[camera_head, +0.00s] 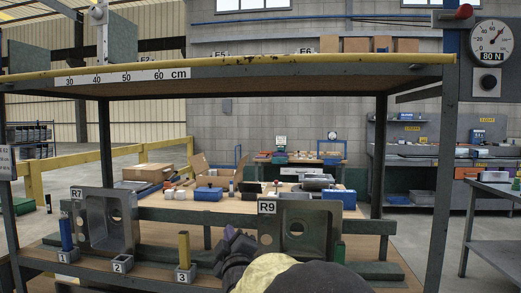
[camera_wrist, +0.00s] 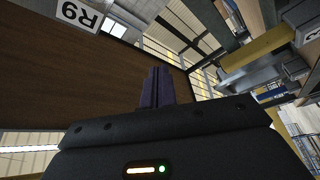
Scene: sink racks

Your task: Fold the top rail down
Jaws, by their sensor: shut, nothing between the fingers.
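A long yellow-edged rail (camera_head: 230,67) runs across the top of the rack in the head view, roughly level, above my gripper. Which part is the folding rail, and any hinge, I cannot tell. My gripper (camera_head: 232,237) has purple fingers and is low in the head view, just left of the grey sink marked R9 (camera_head: 325,222). In the wrist view the gripper (camera_wrist: 158,88) has its fingers together with nothing between them, in front of a brown panel (camera_wrist: 60,75). An upside-down R9 label (camera_wrist: 78,14) is at its upper left. My arm hides part of the lower shelf.
A second grey sink marked R7 (camera_head: 126,232) stands at left. Numbered holders stand along the front shelf, with a blue post (camera_head: 66,235) in 1 and a yellow post (camera_head: 184,250) in 3. Dark uprights (camera_head: 441,190) flank the rack. A dial gauge (camera_head: 491,40) is at upper right.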

